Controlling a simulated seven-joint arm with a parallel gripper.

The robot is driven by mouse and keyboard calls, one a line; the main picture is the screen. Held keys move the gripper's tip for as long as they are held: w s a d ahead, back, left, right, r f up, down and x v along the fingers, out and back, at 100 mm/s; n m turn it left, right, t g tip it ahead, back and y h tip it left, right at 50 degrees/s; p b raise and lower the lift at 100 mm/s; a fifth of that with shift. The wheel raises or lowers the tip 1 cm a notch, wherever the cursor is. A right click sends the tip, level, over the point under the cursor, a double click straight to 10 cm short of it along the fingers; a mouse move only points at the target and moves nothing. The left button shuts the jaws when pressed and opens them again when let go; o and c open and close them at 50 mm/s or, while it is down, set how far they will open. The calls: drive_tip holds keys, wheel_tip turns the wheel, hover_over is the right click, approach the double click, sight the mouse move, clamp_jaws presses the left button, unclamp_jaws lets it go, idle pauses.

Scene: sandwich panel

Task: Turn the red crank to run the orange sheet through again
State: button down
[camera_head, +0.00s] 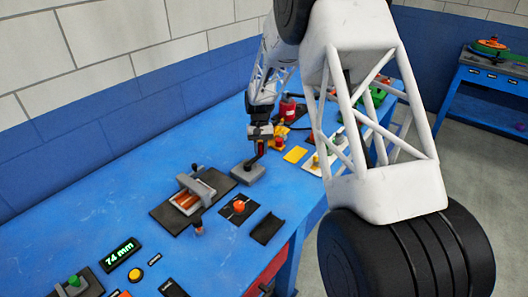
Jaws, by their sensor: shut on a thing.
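My gripper (260,133) is at the far part of the bench, pointing down. It is shut on a small dark-red upright piece (262,147), which looks like the red crank's handle. Below it a dark link leads down to a grey block (248,174) on the bench. Most of the crank is small and partly hidden by my gripper. An orange-brown sheet or plate (190,201) shows inside a grey frame (197,184) on a black base, left of the gripper. I cannot tell whether this is the orange sheet.
An orange knob (239,206) stands on a black pad, with a black tray (266,228) beside it. A display (122,252) reads 74 mm. A yellow piece (295,154) and a red container (287,109) lie near the gripper.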

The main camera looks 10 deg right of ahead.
drive_tip(key=n, duration=0.1)
drive_tip(key=w+a+n+h, duration=0.1)
drive_tip(key=n, duration=0.1)
drive_tip(key=a+n, duration=0.1)
drive_tip(key=shift+w+a+n+h, duration=0.25)
drive_tip(key=shift+w+n+h, duration=0.05)
drive_tip(key=shift+w+h, duration=0.1)
drive_tip(key=a+n, duration=0.1)
drive_tip(key=a+n+t+h, duration=0.1)
drive_tip(key=n, duration=0.2)
drive_tip(key=shift+w+a+n+h, duration=0.3)
drive_tip(key=shift+a, duration=0.1)
drive_tip(key=a+n, duration=0.1)
drive_tip(key=a+n+t, duration=0.1)
drive_tip(key=n, duration=0.1)
drive_tip(key=a+n+t, duration=0.1)
drive_tip(key=shift+s+n+h, duration=0.25)
drive_tip(key=shift+n+h, duration=0.05)
drive_tip(key=shift+h, duration=0.1)
drive_tip(key=shift+s+a+n+t, duration=0.4)
drive_tip(key=shift+a+n, duration=0.15)
drive_tip(key=shift+n, duration=0.5)
drive_tip(key=shift+s+a+n+t, duration=0.25)
drive_tip(key=shift+a+n+t, duration=0.2)
drive_tip(key=shift+n, duration=0.6)
drive_tip(key=c, duration=0.9)
unclamp_jaws()
drive_tip(key=shift+c, duration=0.2)
drive_tip(key=shift+a, duration=0.1)
